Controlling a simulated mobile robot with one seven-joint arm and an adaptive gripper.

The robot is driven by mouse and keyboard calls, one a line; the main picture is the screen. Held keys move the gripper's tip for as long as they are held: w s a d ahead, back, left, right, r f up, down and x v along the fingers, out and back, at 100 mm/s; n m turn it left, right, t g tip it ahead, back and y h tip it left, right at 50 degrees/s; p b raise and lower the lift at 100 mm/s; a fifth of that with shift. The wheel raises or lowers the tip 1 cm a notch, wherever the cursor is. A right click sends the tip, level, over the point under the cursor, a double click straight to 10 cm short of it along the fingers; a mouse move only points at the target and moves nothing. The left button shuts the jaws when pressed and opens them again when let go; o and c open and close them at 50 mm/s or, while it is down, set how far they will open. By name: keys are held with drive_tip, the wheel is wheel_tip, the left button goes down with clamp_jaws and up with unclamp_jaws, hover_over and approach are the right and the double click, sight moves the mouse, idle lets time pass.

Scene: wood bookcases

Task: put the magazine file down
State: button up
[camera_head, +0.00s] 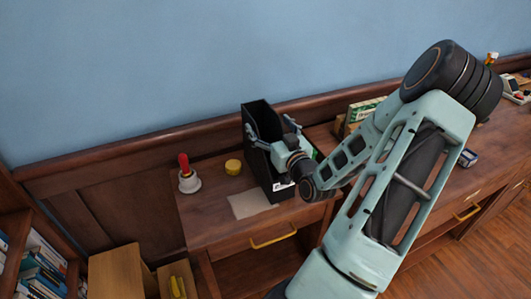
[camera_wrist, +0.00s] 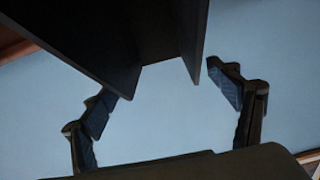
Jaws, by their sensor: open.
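The black magazine file (camera_head: 257,116) stands upright on the wooden desk (camera_head: 212,216), near the back wall. A white label shows low on its front. My gripper (camera_head: 271,128) is at the upper part of the file, with one finger on each side, and my wrist hides part of its front. In the wrist view, the file's dark walls (camera_wrist: 120,45) fill the top, and my open gripper (camera_wrist: 165,97) has its fingers spread to left and right. A gap shows at the right finger; I cannot tell whether the left finger touches the file.
A hand bell with a red handle (camera_head: 188,176) and a yellow round object (camera_head: 233,167) stand left of the file. A flat beige sheet (camera_head: 251,203) lies in front. A green-and-white box (camera_head: 364,109) is behind my arm on the right. Bare desk shows around the bell.

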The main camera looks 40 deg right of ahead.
drive_tip(key=shift+x, duration=1.25)
drive_tip(key=c, duration=2)
drive_tip(key=shift+c, duration=0.6)
drive_tip(key=shift+r, duration=0.15)
